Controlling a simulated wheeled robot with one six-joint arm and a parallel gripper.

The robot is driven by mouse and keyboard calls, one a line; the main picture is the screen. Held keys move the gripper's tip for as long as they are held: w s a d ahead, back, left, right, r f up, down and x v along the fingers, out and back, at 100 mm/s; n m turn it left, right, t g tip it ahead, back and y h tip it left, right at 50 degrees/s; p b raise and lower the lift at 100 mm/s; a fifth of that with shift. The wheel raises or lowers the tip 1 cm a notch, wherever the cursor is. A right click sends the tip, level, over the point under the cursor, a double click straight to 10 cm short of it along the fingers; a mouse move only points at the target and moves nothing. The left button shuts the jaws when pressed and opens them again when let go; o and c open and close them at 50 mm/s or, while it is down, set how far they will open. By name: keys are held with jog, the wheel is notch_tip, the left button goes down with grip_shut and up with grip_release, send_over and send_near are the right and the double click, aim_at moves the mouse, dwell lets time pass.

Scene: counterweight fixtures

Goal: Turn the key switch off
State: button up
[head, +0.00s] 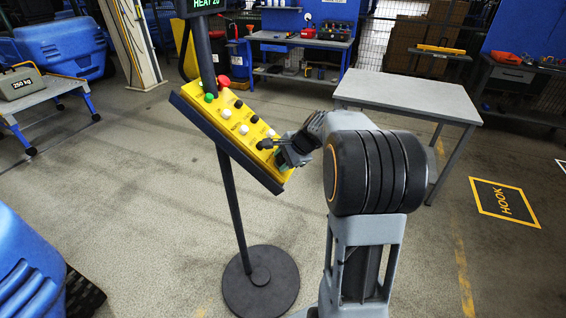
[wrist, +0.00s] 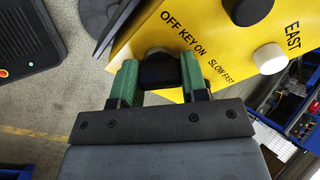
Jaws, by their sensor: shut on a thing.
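The yellow control panel (head: 240,116) stands tilted on a black post, with several buttons and knobs. In the wrist view the panel (wrist: 222,45) carries the printed words OFF, KEY and ON beside the dark key switch (wrist: 159,70). My gripper (head: 277,150) is at the panel's lower right end in the head view. In the wrist view its green-padded fingers (wrist: 160,78) are on either side of the key switch and shut on it. The fingers partly hide the switch, and I cannot tell which way it points.
The post's round black base (head: 261,283) rests on the floor. A black knob (wrist: 250,10) and a white button (wrist: 269,58) sit close to the key switch. A grey table (head: 410,95) stands behind my arm.

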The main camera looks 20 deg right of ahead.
jog(key=n+b, duration=0.1)
jog(key=b, duration=0.1)
jog(key=n+b, duration=0.2)
jog(key=shift+f, duration=0.3)
jog(key=n+b, duration=0.5)
jog(key=shift+t, duration=0.3)
jog(key=n+b, duration=0.4)
jog(key=shift+r, duration=0.15)
jog(key=shift+r+n+y+b, duration=0.15)
jog(key=shift+n+y+b, duration=0.15)
jog(key=shift+n+b, duration=1)
jog(key=shift+n, duration=0.4)
jog(key=o, duration=0.9)
jog(key=shift+r, duration=0.1)
jog(key=p+v, duration=0.1)
jog(key=v, duration=1.2)
jog(key=shift+s+d+r+p, duration=0.15)
jog(key=shift+s+r+p, duration=0.1)
jog(key=shift+p, duration=0.1)
